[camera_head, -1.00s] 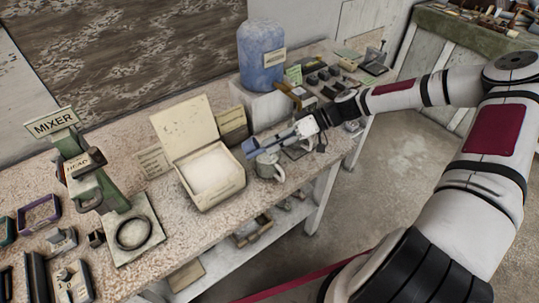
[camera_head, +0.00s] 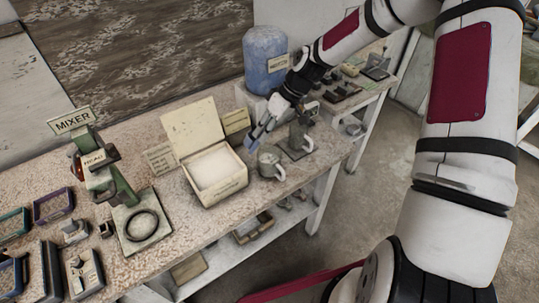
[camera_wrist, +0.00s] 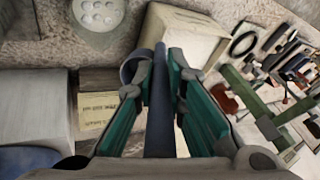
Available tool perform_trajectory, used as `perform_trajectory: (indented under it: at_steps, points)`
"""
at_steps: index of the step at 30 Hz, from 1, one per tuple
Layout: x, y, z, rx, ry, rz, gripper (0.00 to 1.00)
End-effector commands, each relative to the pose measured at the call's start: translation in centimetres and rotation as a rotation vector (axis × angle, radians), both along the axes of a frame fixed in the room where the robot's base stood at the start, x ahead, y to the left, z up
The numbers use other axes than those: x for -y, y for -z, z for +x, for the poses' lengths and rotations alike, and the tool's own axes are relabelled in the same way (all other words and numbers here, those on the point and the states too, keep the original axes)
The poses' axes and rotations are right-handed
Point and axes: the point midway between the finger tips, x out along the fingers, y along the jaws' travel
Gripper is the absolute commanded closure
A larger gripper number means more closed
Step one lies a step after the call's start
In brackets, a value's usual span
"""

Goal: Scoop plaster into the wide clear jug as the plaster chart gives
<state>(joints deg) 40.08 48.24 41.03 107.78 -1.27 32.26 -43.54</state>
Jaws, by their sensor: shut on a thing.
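My gripper (camera_head: 266,121) is above the bench, behind the grey mug and right of the open plaster box (camera_head: 222,192). In the wrist view its green-padded fingers (camera_wrist: 158,105) are shut on a dark blue handle (camera_wrist: 159,120), which looks like the scoop's. A blue-grey curved part shows beyond the fingers; the scoop's contents cannot be seen. The box has a raised cream lid and white plaster (camera_head: 213,168) inside. Written cards stand by it, one at left (camera_head: 159,158) and one behind (camera_head: 236,122); their text is unreadable. I cannot make out the wide clear jug.
A grey mug (camera_head: 269,164) stands right of the box, with a grey stand (camera_head: 300,143) beyond it. A large blue container (camera_head: 266,62) stands at the back. The green mixer (camera_head: 98,172) is at left, near several small trays. Bare bench lies before the box.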

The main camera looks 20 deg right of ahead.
Motion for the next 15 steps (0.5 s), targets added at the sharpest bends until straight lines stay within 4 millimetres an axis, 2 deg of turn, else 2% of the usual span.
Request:
perform_trajectory:
  at_steps: [5, 15]
  points:
    - [-0.4, -0.3, 0.1, -0.007, -0.005, -0.047, 1.00]
    - [-1.8, -1.9, 0.5, -0.040, -0.008, -0.269, 1.00]
